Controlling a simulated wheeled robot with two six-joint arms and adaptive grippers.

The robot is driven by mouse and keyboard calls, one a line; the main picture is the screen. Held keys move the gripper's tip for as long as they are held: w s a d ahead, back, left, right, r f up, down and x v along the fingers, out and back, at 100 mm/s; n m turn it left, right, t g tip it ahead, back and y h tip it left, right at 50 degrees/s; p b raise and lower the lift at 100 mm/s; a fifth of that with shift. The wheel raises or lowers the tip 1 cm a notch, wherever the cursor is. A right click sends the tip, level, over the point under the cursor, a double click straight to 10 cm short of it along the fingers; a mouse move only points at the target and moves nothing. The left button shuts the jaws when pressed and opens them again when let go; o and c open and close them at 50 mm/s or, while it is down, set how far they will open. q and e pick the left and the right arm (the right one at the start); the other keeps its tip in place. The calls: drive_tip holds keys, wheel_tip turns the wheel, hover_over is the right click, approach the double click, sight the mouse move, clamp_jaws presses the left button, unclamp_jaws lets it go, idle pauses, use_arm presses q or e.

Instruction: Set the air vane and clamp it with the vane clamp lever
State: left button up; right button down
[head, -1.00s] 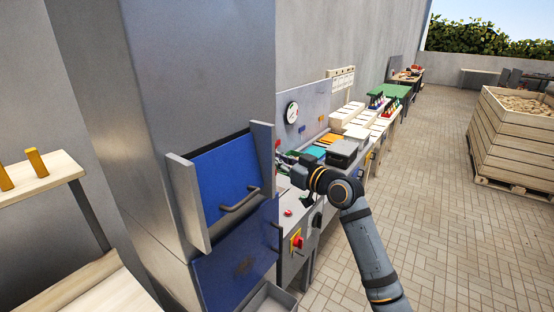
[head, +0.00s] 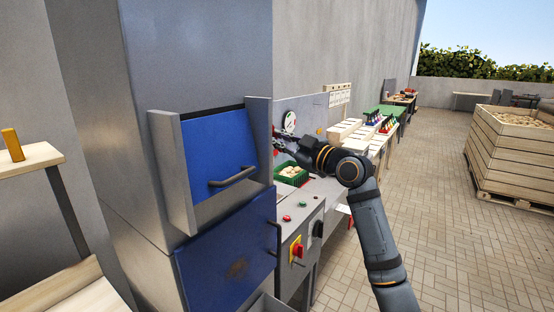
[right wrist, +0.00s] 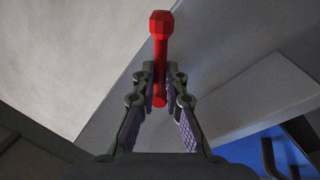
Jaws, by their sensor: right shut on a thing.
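A red lever (right wrist: 160,60) with a faceted knob stands between the fingers of my right gripper in the right wrist view. My right gripper (right wrist: 160,78) is shut on its shaft, with the knob beyond the fingertips. In the head view my right gripper (head: 280,138) is at the right side of the tall grey machine (head: 200,60), and only a small bit of red shows beside it. I cannot make out the air vane for certain. My left gripper is not in view.
A blue flap (head: 205,150) with a handle sits between grey side plates, above a blue door (head: 230,245). A green crate (head: 291,176) holds potatoes on the bench behind. A control box with a red switch (head: 297,250) stands close by.

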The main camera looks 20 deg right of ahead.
drive_tip(key=shift+w+d+r+n+g+y+b, duration=0.1)
drive_tip(key=shift+w+d+r+n+y+b, duration=0.2)
drive_tip(key=shift+n+b, duration=1.15)
drive_tip(key=shift+d+r+n+g+y+b, duration=0.1)
drive_tip(key=shift+r+n+y+b, duration=0.3)
drive_tip(key=shift+n+b, duration=1)
drive_tip(key=shift+w+d+r+n+g+y+b, duration=0.15)
drive_tip(key=shift+n+y+b, duration=0.5)
drive_tip(key=shift+n, duration=1.4)
drive_tip(key=shift+r, duration=0.1)
drive_tip(key=c, duration=1.4)
unclamp_jaws()
drive_tip(key=v, duration=1.2)
